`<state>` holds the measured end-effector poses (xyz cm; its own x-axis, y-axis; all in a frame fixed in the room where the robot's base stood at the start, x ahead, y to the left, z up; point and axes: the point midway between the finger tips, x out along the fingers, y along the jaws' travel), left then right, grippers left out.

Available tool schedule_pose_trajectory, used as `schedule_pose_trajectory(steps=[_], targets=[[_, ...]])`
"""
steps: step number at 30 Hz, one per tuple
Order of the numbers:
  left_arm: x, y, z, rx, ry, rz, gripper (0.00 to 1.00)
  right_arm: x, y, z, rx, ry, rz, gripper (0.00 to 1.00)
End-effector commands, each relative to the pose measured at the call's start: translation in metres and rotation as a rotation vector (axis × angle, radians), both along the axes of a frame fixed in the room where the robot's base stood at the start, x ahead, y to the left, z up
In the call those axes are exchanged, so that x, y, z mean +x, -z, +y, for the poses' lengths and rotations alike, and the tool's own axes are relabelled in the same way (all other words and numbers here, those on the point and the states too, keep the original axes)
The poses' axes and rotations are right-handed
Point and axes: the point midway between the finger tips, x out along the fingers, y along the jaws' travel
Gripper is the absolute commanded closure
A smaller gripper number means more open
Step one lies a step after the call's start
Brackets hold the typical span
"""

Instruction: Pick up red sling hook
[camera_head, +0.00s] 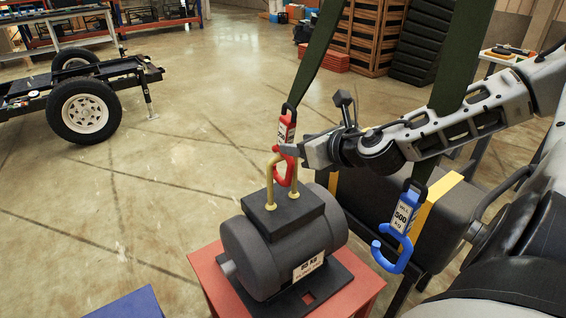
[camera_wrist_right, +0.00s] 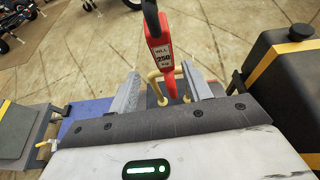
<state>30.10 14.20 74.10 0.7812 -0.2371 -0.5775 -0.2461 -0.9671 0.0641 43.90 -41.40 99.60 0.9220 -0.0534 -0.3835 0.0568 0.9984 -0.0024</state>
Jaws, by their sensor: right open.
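The red sling hook (camera_head: 287,128) hangs upright from a green strap above the dark grey motor-like weight (camera_head: 285,245). Its curved lower end overlaps the weight's yellow handle (camera_head: 270,175); I cannot tell whether it is hooked through. My right gripper (camera_head: 291,150) comes in from the right at the hook's middle. In the right wrist view, the red hook (camera_wrist_right: 161,52), labelled 250 kg, stands between the two open fingers of the right gripper (camera_wrist_right: 162,92), with the yellow handle behind it. My left gripper is not in view.
A blue hook (camera_head: 400,225) labelled 500 kg hangs from another green strap (camera_head: 465,50) at the right, before a dark case with a yellow band (camera_head: 432,205). The weight rests on a red stand (camera_head: 365,290). A blue surface (camera_head: 130,305) is at lower left.

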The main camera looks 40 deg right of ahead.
Motion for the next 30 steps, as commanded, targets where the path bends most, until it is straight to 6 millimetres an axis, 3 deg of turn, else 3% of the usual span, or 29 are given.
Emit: schedule_pose_trajectory(steps=[15, 27, 28, 30], targets=[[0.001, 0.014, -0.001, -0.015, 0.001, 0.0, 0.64, 0.043, 0.021, -0.01, -0.002, 0.001, 0.003, 0.51], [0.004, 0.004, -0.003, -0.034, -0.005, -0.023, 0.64, 0.049, 0.018, -0.01, 0.0, 0.001, -0.001, 0.51], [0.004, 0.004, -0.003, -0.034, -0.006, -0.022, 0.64, 0.049, 0.018, -0.01, 0.0, 0.001, -0.001, 0.54], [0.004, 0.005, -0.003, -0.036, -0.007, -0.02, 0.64, 0.049, 0.019, -0.01, 0.0, 0.001, -0.001, 0.73]])
